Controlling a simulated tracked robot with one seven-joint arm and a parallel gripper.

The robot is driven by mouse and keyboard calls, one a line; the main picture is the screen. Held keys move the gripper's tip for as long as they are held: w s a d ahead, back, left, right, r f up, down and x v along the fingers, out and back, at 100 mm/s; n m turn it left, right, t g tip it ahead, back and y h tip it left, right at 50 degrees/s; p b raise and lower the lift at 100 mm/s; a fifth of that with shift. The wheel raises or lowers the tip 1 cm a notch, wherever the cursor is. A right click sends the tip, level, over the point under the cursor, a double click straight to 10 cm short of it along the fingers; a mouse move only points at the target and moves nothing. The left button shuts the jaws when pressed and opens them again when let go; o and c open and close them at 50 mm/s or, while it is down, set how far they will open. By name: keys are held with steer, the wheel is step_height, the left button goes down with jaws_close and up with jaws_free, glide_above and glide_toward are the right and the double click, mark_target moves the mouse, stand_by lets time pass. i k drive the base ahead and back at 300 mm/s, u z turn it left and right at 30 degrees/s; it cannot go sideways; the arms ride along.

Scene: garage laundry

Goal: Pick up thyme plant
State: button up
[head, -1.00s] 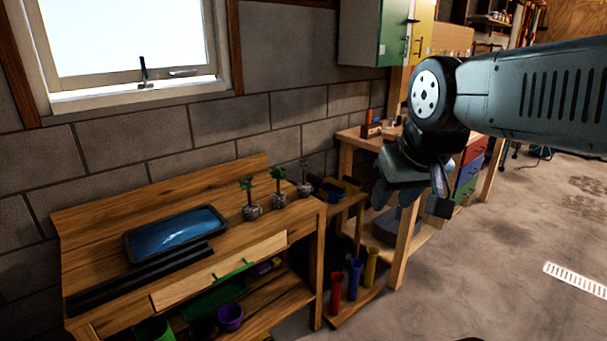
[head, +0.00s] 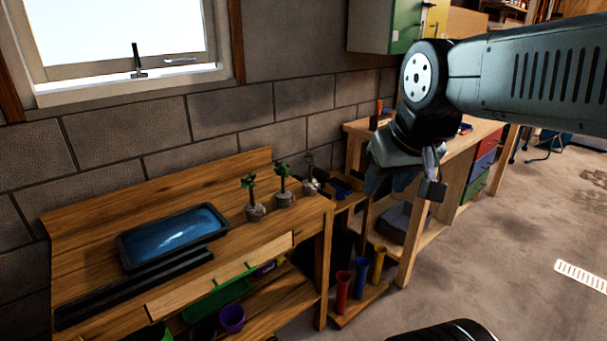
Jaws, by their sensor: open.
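Three small potted plants stand in a row at the right end of the wooden bench: a left plant (head: 254,211), a middle plant (head: 285,197) and a right plant (head: 310,186). Each has green leaves on a thin stem in a round greyish base. I cannot tell which one is the thyme. My gripper (head: 400,183) hangs to the right of the plants, above and apart from them, in front of the second workbench. It holds nothing that I can see; its fingers are small and partly hidden by the wrist.
A blue tray (head: 176,236) and dark bars (head: 140,286) lie on the wooden bench (head: 100,212). A purple pot (head: 232,318) is on its lower shelf. Red, blue and yellow tubes (head: 361,277) stand between the benches. A window is above; open floor lies at right.

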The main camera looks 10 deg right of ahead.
mark_target(310, 186)
steer(key=u, duration=0.85)
steer(key=i, duration=0.1)
steer(key=z, duration=2.5)
steer(key=k, duration=1.05)
steer(key=u, duration=0.8)
steer(key=i, duration=1)
steer(key=u, duration=0.05)
